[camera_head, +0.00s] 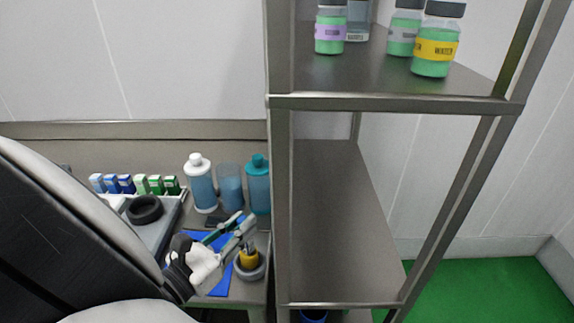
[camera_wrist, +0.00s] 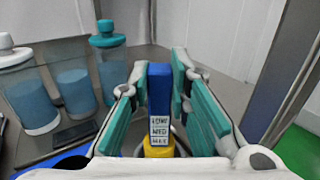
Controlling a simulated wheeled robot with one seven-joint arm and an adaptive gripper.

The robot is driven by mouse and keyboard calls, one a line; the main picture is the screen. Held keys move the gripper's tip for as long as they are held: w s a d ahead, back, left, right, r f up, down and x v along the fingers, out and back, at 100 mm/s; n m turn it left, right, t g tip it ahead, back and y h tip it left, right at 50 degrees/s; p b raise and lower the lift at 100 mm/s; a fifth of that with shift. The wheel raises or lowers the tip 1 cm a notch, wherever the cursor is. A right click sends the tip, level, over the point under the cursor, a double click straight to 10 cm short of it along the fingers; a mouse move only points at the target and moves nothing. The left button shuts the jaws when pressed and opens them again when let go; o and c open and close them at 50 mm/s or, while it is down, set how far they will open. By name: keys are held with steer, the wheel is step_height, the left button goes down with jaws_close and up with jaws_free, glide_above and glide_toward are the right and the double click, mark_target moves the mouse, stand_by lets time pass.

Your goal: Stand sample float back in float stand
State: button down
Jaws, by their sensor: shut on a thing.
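The sample float has a blue stem with a white printed label and a yellow lower body. In the wrist view the blue stem (camera_wrist: 159,88) is upright between the green pads of my gripper (camera_wrist: 160,62), which is shut on it. In the head view my gripper (camera_head: 238,226) is over the float's yellow body (camera_head: 249,259). That body shows at the opening of the round grey float stand (camera_head: 252,274) on the bench. I cannot tell whether the float rests on the stand's bottom. My gripper hides most of the stem in the head view.
A blue mat (camera_head: 222,284) lies left of the stand. A white-capped bottle (camera_head: 201,186), a blue beaker (camera_head: 230,188) and a teal-capped bottle (camera_head: 258,185) stand behind. A metal shelf rack (camera_head: 281,210) rises close on the right. A tray with small boxes (camera_head: 142,185) is left.

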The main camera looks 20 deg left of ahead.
steer(key=shift+f+b, duration=0.3)
steer(key=shift+f, duration=0.35)
steer(key=c, duration=1.8)
jaws_free()
steer(key=p+v, duration=0.3)
steer(key=v, duration=0.8)
steer(key=shift+s+p, duration=0.1)
steer(key=shift+p, duration=0.2)
